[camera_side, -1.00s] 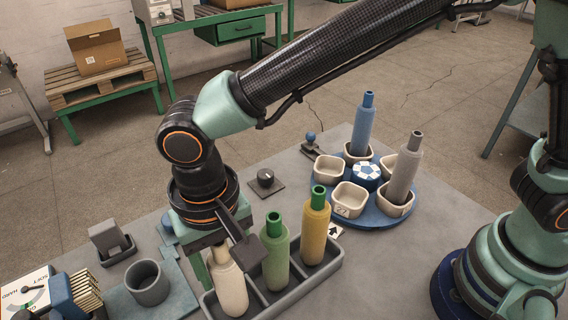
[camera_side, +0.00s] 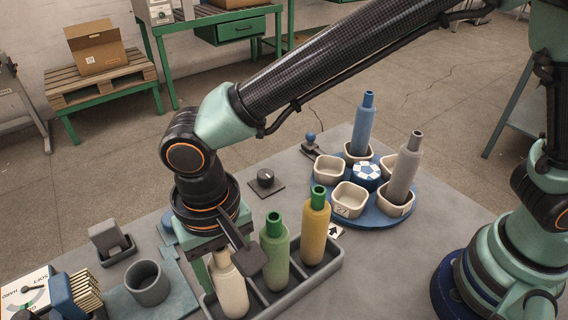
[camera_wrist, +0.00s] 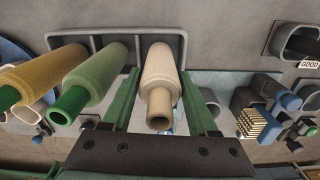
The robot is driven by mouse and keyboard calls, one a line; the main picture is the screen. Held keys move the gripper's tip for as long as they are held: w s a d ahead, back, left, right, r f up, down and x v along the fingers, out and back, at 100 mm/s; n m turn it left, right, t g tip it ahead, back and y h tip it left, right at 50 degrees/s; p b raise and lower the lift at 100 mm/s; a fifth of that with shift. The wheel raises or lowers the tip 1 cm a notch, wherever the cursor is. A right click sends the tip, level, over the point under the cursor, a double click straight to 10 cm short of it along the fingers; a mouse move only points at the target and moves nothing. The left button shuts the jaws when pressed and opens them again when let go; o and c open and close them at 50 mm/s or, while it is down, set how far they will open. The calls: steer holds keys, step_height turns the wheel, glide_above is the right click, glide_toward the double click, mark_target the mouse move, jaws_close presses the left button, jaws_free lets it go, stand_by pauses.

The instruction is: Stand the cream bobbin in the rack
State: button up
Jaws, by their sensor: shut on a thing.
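The cream bobbin (camera_side: 230,290) stands upright at the left end of the grey rack (camera_side: 314,284). I cannot tell if its base rests on the rack floor. My gripper (camera_side: 229,262) is above it with the fingers pointing down, shut on its upper part. In the wrist view the cream bobbin (camera_wrist: 160,80) lies between the two green fingers of my gripper (camera_wrist: 163,108), in front of the rack (camera_wrist: 118,42). A green bobbin (camera_side: 275,258) and a yellow bobbin (camera_side: 315,232) stand in the rack's other compartments.
A blue turntable (camera_side: 372,216) with cream cups holds a blue bobbin (camera_side: 364,125) and a grey bobbin (camera_side: 404,172). A black knob (camera_side: 265,178) sits behind the rack. A grey cup (camera_side: 147,283) stands to the left.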

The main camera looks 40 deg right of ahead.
steer(key=o, duration=1.3)
steer(key=shift+o, duration=0.2)
step_height(320, 180, up, 12)
steer(key=shift+r, duration=0.1)
